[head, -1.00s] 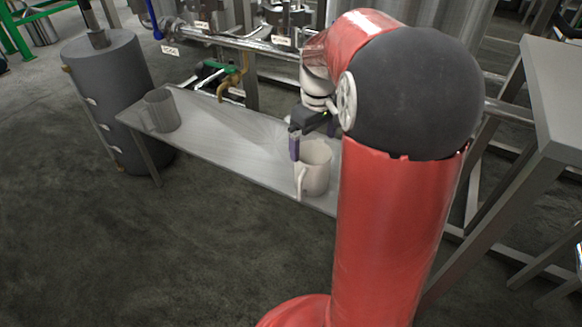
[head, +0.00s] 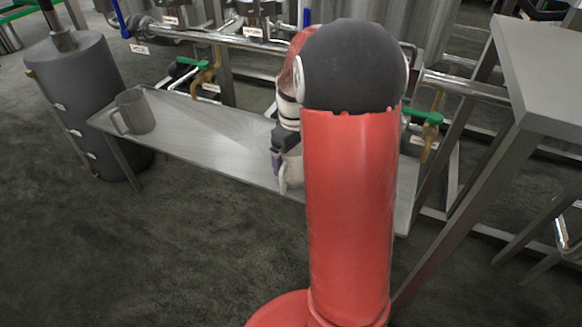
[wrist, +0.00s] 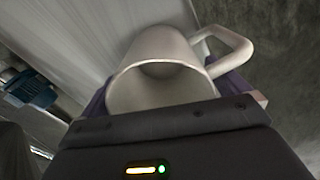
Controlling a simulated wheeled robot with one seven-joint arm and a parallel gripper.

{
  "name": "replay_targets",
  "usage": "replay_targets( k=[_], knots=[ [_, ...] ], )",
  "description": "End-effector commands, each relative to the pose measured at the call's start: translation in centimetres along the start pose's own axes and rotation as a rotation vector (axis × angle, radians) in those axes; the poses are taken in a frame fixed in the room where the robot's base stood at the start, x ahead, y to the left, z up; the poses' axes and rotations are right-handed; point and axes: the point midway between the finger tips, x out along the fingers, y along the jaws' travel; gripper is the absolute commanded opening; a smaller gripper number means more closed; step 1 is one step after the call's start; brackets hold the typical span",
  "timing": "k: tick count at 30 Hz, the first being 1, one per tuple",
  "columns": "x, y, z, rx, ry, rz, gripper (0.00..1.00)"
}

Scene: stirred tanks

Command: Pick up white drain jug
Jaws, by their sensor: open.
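The white drain jug (head: 292,172) stands on the low metal bench, mostly hidden behind my red arm in the head view. In the wrist view the white jug (wrist: 160,62) fills the middle, its open mouth toward the camera and its handle at the upper right. My gripper (head: 281,153) is at the jug. In the wrist view the purple finger pads of my gripper (wrist: 168,93) show on either side of the jug, partly hidden by the jug and the gripper body. The jaws are open around it; contact cannot be told.
A grey jug (head: 134,112) stands at the left end of the bench (head: 205,133). A grey cylinder tank (head: 85,100) is beside that end. Pipes and valves run behind the bench. A taller metal table (head: 545,75) is at the right. Front floor is clear.

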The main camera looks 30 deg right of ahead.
Motion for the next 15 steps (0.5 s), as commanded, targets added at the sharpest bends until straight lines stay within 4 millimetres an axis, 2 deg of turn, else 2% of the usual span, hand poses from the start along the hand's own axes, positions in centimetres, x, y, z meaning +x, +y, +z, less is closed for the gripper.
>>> replay_targets(
  k=[2, 12, 15],
  knots=[
    [-0.03, 0.00, 0.00, 0.000, 0.000, 0.000, 1.00],
    [-0.05, 0.00, 0.01, 0.000, 0.000, 0.000, 0.56],
    [-0.07, 0.01, 0.00, 0.000, 0.000, 0.001, 0.54]
  ],
)
